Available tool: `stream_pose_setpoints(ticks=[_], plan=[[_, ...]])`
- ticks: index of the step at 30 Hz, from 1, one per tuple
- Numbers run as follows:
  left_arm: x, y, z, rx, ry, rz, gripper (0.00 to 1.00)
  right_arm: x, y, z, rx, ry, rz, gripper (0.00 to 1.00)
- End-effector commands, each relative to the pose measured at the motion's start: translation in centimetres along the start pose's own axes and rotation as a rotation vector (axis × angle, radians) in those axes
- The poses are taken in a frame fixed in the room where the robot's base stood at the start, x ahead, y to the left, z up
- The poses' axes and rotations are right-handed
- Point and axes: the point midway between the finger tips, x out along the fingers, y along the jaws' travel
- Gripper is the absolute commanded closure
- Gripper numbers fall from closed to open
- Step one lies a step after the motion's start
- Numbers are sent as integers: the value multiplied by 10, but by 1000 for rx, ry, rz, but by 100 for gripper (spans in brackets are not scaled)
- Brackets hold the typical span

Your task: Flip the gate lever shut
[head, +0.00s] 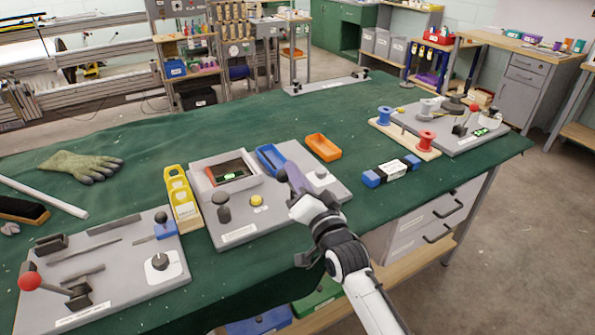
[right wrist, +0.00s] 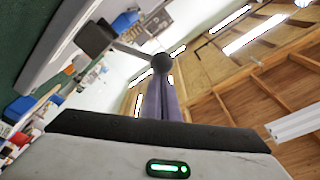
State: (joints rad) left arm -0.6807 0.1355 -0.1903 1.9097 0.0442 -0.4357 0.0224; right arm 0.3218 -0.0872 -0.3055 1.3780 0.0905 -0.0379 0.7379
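My right gripper (head: 289,172) reaches over the middle grey board (head: 243,235) from the lower right. Its purple fingers are together; they also show in the right wrist view (right wrist: 167,100). In that view a lever with a dark ball knob (right wrist: 162,63) has a thin rod running to a dark block (right wrist: 97,37) near a grey plate. The knob appears right at the fingertips; I cannot tell whether they touch it. In the head view this lever is hidden or not clear behind my gripper. My left gripper is not in view.
A blue tray (head: 270,158) lies near my right fingertips, with an orange tray (head: 323,147) beyond. A yellow rack (head: 182,200) stands left of the board. Other boards with red-knobbed levers (head: 29,281) (head: 475,108) lie left and right. Green cloth around the glove (head: 80,166) is partly clear.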

Motion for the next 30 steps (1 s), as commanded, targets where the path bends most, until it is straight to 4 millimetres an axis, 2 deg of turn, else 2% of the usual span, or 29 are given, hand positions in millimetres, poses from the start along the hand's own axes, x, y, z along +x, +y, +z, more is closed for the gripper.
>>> stream_pose_setpoints(ticks=[17, 20, 25, 27, 30], plan=[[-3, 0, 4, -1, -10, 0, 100, 0, 0, 3, -6, -10, 2, 100], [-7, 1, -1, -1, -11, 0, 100, 2, -2, -8, -7, -7, 1, 100], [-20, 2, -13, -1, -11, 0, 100, 8, -3, -45, -13, 2, 1, 100], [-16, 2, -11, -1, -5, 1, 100, -12, 3, -34, -6, -3, 3, 100], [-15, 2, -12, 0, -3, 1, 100, -34, 2, -35, -4, -1, 2, 100]])
